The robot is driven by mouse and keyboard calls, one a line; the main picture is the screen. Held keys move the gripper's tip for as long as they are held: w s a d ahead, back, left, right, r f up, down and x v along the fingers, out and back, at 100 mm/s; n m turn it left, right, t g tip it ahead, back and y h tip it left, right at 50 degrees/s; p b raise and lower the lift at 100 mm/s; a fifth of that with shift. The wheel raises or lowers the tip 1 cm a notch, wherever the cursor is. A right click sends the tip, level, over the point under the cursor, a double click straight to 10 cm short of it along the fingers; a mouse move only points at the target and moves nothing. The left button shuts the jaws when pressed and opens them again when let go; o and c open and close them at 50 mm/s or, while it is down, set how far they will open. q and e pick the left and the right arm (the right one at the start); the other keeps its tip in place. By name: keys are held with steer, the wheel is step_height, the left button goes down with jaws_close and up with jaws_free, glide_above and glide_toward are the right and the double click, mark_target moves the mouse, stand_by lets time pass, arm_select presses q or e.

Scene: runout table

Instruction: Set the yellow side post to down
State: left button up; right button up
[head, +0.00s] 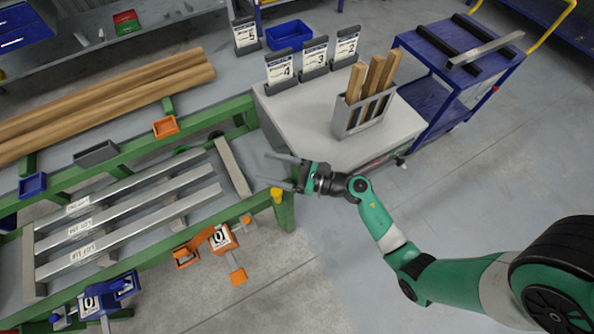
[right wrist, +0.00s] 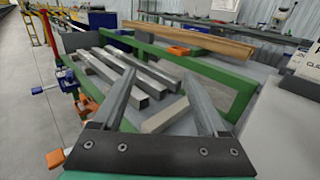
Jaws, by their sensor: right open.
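The yellow side post (head: 277,195) shows as a short yellow piece at the right end corner of the green runout table frame (head: 284,213). I cannot tell from this angle whether it is up or down. My right gripper (head: 268,170) is open and empty, with its fingers pointing left, just above the yellow piece in the picture. No contact shows. In the right wrist view the open fingers (right wrist: 163,106) frame the table end and its metal bars; I cannot make out the yellow post there. My left gripper is not in view.
Metal bars (head: 145,205) lie on the runout table. An orange clamp (head: 222,238) and a blue clamp (head: 95,302) are on its front side. A grey bench (head: 325,135) holds a rack of wooden pieces (head: 362,118). A blue cart (head: 432,95) stands at right. The floor below the right arm is clear.

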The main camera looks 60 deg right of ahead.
steer(key=v, duration=0.8)
steer(key=shift+s+p, duration=0.4)
steer(key=shift+d, duration=0.1)
